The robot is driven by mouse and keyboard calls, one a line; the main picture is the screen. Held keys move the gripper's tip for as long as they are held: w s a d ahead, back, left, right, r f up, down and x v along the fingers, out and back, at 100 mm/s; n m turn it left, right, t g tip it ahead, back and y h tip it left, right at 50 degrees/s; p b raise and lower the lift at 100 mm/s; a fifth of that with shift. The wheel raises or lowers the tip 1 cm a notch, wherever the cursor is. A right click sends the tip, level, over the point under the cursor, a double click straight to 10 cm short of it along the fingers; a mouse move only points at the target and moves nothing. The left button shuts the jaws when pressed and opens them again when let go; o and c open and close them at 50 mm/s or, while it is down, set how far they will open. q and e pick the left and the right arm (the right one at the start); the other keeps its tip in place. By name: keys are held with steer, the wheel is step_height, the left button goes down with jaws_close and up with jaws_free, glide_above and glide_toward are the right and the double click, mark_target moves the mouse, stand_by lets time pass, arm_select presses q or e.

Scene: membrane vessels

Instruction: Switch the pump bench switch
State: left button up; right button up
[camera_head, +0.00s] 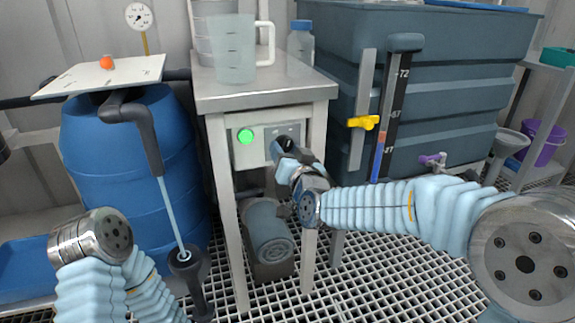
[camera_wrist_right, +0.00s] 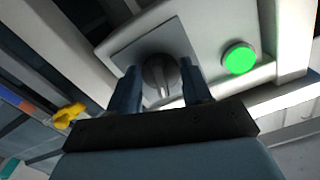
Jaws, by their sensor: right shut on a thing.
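The pump bench switch is a dark rotary knob (camera_wrist_right: 158,72) on a grey plate, in the right wrist view. Its pointer ridge runs toward the bottom of that view. My right gripper (camera_wrist_right: 161,78) has one finger on each side of the knob and is shut on it. In the head view the right gripper (camera_head: 279,149) covers the knob on the front of the bench's control box (camera_head: 247,157). A round green light (camera_head: 245,136) glows beside it, also in the wrist view (camera_wrist_right: 239,59). My left arm shows at the lower left; its gripper is not seen.
The bench top (camera_head: 265,91) carries a clear jug (camera_head: 234,50) and a blue-capped bottle (camera_head: 300,42). A blue barrel (camera_head: 135,160) stands left, a large tank (camera_head: 450,100) right with a yellow valve handle (camera_head: 363,122).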

steer(key=shift+m+b, duration=0.9)
steer(key=shift+m, duration=0.1)
steer(key=o, duration=1)
steer(key=v, duration=1.3)
steer(key=shift+s+p, duration=0.35)
steer(key=shift+p, duration=0.1)
